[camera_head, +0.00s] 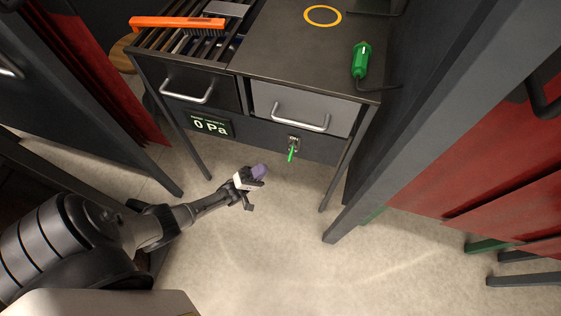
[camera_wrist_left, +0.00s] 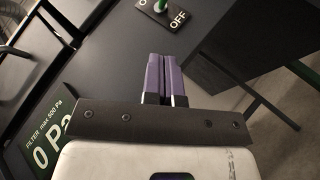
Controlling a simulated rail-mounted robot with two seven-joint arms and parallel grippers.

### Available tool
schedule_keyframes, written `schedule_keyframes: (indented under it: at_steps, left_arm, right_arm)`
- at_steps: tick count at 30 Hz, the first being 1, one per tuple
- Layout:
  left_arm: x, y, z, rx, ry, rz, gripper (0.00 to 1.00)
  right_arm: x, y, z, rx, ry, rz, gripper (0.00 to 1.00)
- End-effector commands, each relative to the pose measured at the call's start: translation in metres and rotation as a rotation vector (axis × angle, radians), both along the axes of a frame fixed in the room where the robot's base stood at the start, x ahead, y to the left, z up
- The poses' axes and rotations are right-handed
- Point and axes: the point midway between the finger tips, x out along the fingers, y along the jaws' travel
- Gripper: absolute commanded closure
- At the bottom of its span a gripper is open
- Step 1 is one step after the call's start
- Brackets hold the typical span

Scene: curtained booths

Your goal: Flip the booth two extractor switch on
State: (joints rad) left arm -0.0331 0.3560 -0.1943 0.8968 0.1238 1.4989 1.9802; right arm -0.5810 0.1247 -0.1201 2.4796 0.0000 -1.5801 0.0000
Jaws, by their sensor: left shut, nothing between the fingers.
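The extractor switch (camera_head: 293,143) is a small plate with a green lever (camera_head: 291,154), on the dark front panel below the right drawer. In the head view the lever points downward. The left wrist view shows the lever (camera_wrist_left: 160,5) at the top edge, with the OFF label (camera_wrist_left: 179,20) beside it and another label cut off. My left gripper (camera_head: 261,170), with purple fingers, is shut and empty. It is left of and below the switch in the head view, apart from it. The closed fingers also show in the left wrist view (camera_wrist_left: 163,58). My right gripper is not in view.
A display reading 0 Pa (camera_head: 211,125) is left of the switch. Above are a dark drawer (camera_head: 198,88) and a grey drawer (camera_head: 302,108) with protruding handles. An orange brush (camera_head: 178,23) and a green tool (camera_head: 361,60) lie on top. Table legs flank the panel; the floor in front is clear.

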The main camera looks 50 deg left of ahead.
Motion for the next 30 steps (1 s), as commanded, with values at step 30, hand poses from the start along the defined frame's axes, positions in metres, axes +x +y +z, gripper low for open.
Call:
schedule_keyframes:
  at_steps: [30]
  left_arm:
    - [0.046,-0.048,0.054,-0.001,0.001,0.0,1.0]
  right_arm:
    - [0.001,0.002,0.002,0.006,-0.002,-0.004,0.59]
